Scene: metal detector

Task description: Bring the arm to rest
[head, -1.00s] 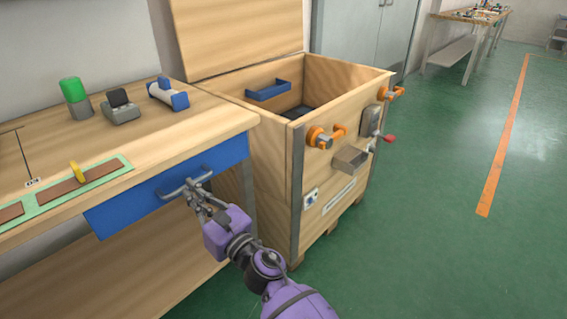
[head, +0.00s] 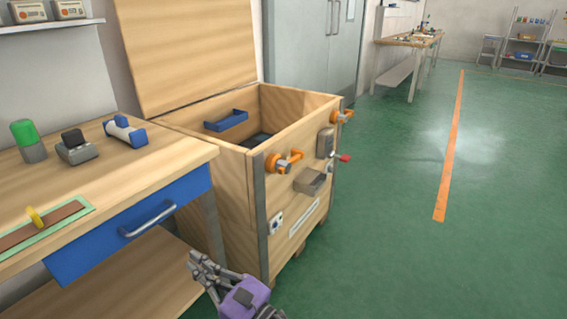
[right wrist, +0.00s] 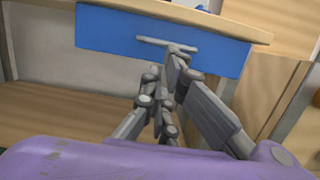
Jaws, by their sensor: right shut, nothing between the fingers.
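My right gripper (head: 200,267) is at the bottom of the head view, with its purple wrist below it. It is shut and empty, in front of the workbench and below the blue drawer (head: 130,222). The drawer's grey handle (head: 148,218) is apart from the fingers in the head view. In the right wrist view the shut fingers (right wrist: 172,65) point towards the blue drawer front (right wrist: 110,32), overlapping the handle in the picture. My left gripper is in neither view.
The wooden workbench (head: 185,160) carries a green-capped cylinder (head: 28,140) and small devices. Beside it stands an open wooden crate (head: 235,195) with orange clamps and a red-tipped lever. Green floor (head: 390,255) is free to the right.

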